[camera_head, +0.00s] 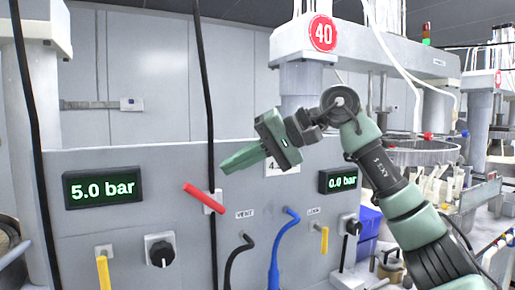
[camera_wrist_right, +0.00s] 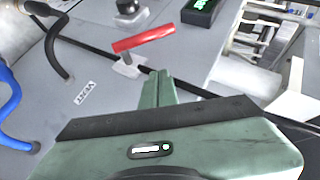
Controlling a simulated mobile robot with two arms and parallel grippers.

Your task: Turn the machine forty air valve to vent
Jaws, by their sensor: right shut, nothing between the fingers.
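The red valve lever (camera_head: 203,198) sits on a small pale plate on the grey panel, slanting from upper left to lower right in the head view. It also shows in the right wrist view (camera_wrist_right: 143,38), beyond my fingertips. A small label (camera_head: 245,214), seemingly reading VENT, is right of the lever. The round red 40 sign (camera_head: 323,33) is on the machine above. My right gripper (camera_head: 222,170) is shut and empty, its green fingertips just above and right of the lever. In the wrist view (camera_wrist_right: 158,76) they look apart from it. My left gripper is out of view.
A display (camera_head: 101,187) reads 5.0 bar and another (camera_head: 338,180) reads 0.0 bar. A black knob (camera_head: 161,250), yellow handles (camera_head: 103,272), a black hose (camera_head: 238,258) and a blue hose (camera_head: 277,255) stick out below. A black vertical cable (camera_head: 207,100) runs behind the lever.

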